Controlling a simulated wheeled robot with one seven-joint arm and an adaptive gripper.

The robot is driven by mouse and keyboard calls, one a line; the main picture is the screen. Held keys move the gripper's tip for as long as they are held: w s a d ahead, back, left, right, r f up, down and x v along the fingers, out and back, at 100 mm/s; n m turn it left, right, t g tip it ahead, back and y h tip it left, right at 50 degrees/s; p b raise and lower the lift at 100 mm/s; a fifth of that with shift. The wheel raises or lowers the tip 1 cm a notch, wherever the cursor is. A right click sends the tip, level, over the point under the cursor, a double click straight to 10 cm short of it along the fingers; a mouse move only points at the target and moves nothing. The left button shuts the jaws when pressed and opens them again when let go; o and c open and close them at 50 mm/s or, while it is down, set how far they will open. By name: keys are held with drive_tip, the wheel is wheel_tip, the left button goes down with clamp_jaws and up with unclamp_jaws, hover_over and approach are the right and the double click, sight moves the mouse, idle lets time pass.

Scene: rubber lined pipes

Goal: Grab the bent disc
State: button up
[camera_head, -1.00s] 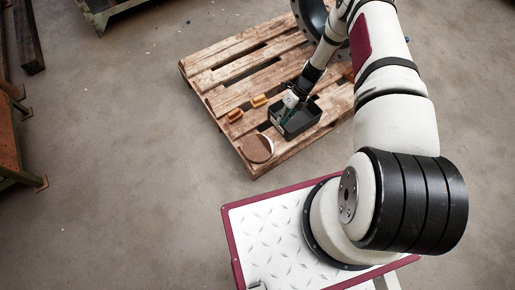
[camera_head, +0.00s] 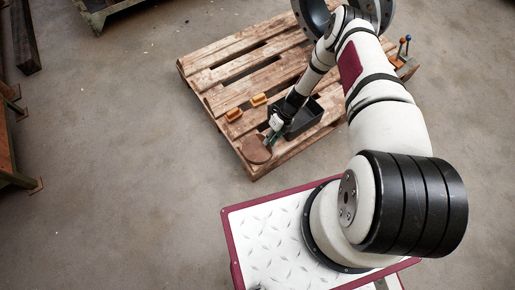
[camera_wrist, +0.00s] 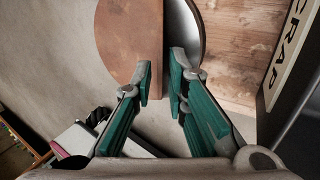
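The bent disc (camera_head: 254,151) lies near the front corner of the wooden pallet, brown and round. In the wrist view it shows as a brown face (camera_wrist: 128,38) with a straight right edge, beside a shiny grey curved part (camera_wrist: 186,28); I cannot tell exactly how the two join. My gripper (camera_wrist: 160,80) is open, with a narrow gap between its green fingers. The brown part's straight edge lines up with this gap; contact cannot be told. In the head view my gripper (camera_head: 268,141) is right at the disc's upper right edge, partly covering it.
A dark box (camera_head: 306,118) stands on the pallet (camera_head: 225,75) just right of my gripper; its side in the wrist view reads "SCRAP" (camera_wrist: 290,50). Floor left of the pallet is clear.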

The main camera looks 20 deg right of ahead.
drive_tip(key=shift+a+f, duration=0.2)
drive_tip(key=shift+f, duration=0.3)
drive_tip(key=shift+s, duration=0.1)
clamp_jaws()
drive_tip(key=shift+r, duration=0.1)
